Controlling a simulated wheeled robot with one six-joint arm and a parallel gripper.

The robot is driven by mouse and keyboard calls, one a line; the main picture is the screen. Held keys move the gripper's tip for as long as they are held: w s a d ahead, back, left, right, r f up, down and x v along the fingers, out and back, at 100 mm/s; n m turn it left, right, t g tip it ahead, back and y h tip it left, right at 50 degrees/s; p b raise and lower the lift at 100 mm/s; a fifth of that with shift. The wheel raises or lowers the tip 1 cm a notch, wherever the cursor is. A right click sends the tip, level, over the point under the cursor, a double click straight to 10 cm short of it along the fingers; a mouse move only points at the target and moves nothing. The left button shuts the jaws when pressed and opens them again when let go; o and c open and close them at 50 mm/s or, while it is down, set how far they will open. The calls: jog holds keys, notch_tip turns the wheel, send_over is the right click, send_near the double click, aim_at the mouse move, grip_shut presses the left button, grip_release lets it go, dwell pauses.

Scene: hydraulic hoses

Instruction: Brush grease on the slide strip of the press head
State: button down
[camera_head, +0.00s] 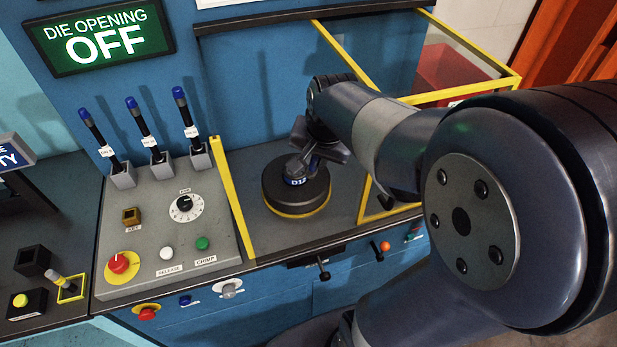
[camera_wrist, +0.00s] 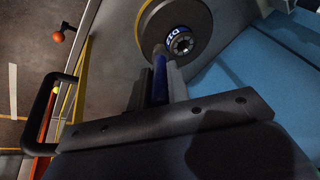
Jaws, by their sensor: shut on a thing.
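My gripper (camera_head: 312,155) hangs over the bay of the blue machine. In the wrist view its fingers are shut on a slim blue-handled tool (camera_wrist: 160,78). The tool's far end looks grey and points toward a round black block; I cannot make out bristles. The round black block (camera_head: 297,196) has a yellow lower ring and a blue hub marked with D and digits. It sits on the grey bay floor and also shows in the wrist view (camera_wrist: 145,32). I cannot tell whether the tool touches it. I cannot pick out a slide strip or any grease.
A grey control panel (camera_head: 152,237) with three blue-tipped levers (camera_head: 140,125) stands left of the bay. A yellow-edged frame (camera_head: 236,200) borders the bay's left side. Another yellow frame (camera_head: 462,97) and a red bin (camera_head: 447,78) are at right. A green sign (camera_head: 103,35) reads DIE OPENING OFF.

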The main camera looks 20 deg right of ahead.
jog(key=w+a+r+p, duration=0.3)
jog(key=w, duration=0.1)
jog(key=shift+w+d+f+b, duration=0.1)
jog(key=shift+d+f+b, duration=0.05)
jog(key=shift+f+b, duration=0.95)
jog(key=shift+w+d+f+b, duration=0.1)
jog(key=shift+f+b, duration=0.6)
jog(key=shift+f, duration=0.7)
